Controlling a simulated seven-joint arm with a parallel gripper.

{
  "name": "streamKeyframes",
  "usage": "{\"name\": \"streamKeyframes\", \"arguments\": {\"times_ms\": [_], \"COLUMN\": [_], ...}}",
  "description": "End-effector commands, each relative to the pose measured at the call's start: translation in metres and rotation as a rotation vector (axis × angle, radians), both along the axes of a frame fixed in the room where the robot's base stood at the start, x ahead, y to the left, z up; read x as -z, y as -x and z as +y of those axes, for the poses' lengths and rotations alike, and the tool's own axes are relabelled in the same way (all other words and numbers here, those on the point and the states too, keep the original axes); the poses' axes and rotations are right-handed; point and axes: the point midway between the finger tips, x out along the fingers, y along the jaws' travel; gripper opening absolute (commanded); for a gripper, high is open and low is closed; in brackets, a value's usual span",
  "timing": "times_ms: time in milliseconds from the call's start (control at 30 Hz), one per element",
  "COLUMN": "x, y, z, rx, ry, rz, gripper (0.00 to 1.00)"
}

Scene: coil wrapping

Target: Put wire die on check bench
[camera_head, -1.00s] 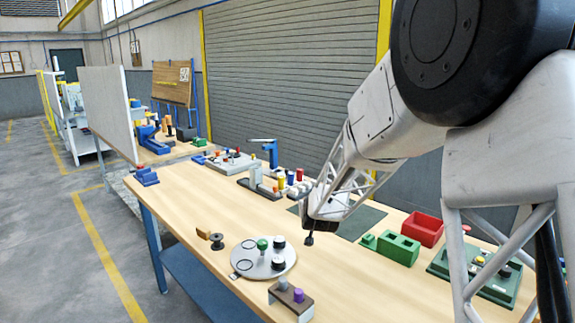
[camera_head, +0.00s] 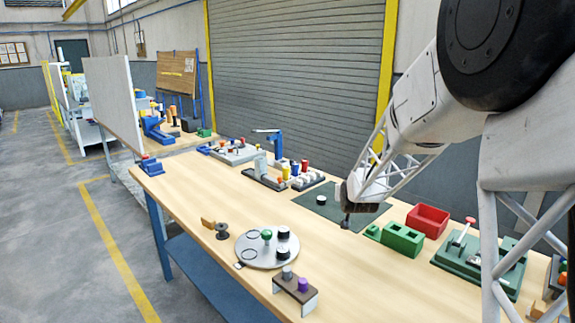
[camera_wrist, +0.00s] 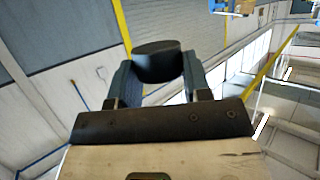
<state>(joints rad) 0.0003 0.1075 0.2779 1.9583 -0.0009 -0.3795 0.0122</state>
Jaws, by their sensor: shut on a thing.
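My gripper (camera_head: 347,208) is above the front right edge of a dark green mat (camera_head: 318,211) on the wooden table, pointing down. In the wrist view its two fingers are closed on a short black round piece (camera_wrist: 157,62), which I take to be the wire die. Its small dark end (camera_head: 345,224) shows under the gripper in the head view. I cannot tell whether it touches the surface. No label shows which surface is the check bench; a second bench (camera_head: 178,146) stands behind the table.
A red bin (camera_head: 428,221) and green block with holes (camera_head: 402,239) stand right of the gripper. A grey disc (camera_head: 265,256) with a green knob and black pieces lies at front left. Coloured pegs (camera_head: 294,170) stand behind the mat. The table's left part is fairly clear.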

Motion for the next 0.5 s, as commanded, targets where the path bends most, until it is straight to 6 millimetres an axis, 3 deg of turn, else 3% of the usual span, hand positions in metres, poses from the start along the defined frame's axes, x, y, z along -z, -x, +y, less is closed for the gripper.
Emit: {"name": "streamKeyframes", "arguments": {"times_ms": [267, 500], "x": [0.000, 0.004], "y": [0.000, 0.004], "z": [0.006, 0.036], "rx": [-0.004, -0.019], "ry": [-0.002, -0.007], "rz": [-0.002, -0.006], "gripper": [0.13, 0.13]}}
